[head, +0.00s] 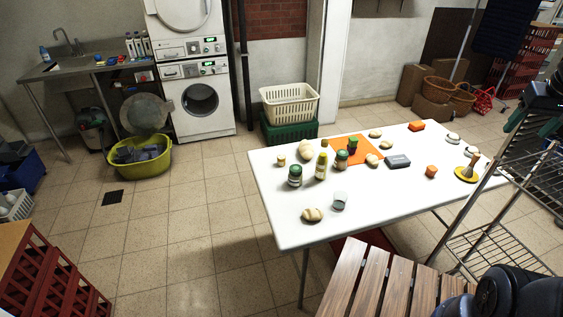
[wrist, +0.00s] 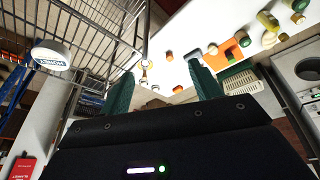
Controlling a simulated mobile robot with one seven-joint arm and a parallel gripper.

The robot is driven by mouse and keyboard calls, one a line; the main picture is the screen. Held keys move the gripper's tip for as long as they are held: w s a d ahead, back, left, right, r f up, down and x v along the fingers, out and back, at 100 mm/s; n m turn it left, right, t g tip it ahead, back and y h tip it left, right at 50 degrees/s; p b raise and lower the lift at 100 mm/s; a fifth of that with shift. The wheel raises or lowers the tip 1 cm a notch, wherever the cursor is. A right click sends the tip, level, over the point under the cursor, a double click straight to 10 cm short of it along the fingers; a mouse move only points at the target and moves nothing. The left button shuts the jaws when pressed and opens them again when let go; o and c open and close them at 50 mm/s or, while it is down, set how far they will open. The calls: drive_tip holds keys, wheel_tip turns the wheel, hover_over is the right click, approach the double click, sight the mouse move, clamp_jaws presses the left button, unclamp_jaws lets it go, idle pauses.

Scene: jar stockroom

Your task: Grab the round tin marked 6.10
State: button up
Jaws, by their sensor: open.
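Two small, flat, round, pale tin-like things, one (head: 453,138) near the far right edge of the white table (head: 268,205) and one (head: 471,152) at its right end, show in the head view. Their markings are too small to read, so I cannot tell which is marked 6.10. In the wrist view my gripper (wrist: 162,68) is open, with its two dark green fingers apart and nothing held between them. The table top shows beyond the fingers, at a distance.
A slatted wooden bench (head: 370,285) is in front. The floor at left is open.

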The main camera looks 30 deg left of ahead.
drive_tip(key=w+a+r+n, duration=0.1)
drive_tip(key=w+a+n, duration=0.2)
drive_tip(key=w+a, duration=0.5)
drive_tip(key=w+a+f+n+g, duration=0.2)
drive_tip(key=w+a+f+n, duration=0.15)
drive_tip(key=w+a, duration=1.1)
drive_tip(key=n+g, duration=0.2)
drive_tip(key=n, duration=0.9)
hover_over(281, 156)
wheel_tip(281, 156, down, 34)
drive_tip(key=shift+s+d+f, duration=0.1)
drive_tip(key=shift+s+f, duration=0.3)
drive_tip(key=shift+s, duration=0.05)
wheel_tip(281, 156, down, 5)
drive_tip(key=shift+r, duration=0.1)
drive_tip(key=shift+w+f, duration=0.2)
drive_tip(key=shift+f, duration=1.25)
drive_tip(key=shift+w+f, duration=0.15)
drive_tip(key=shift+f, duration=1.25)
drive_tip(key=c, duration=1.1)
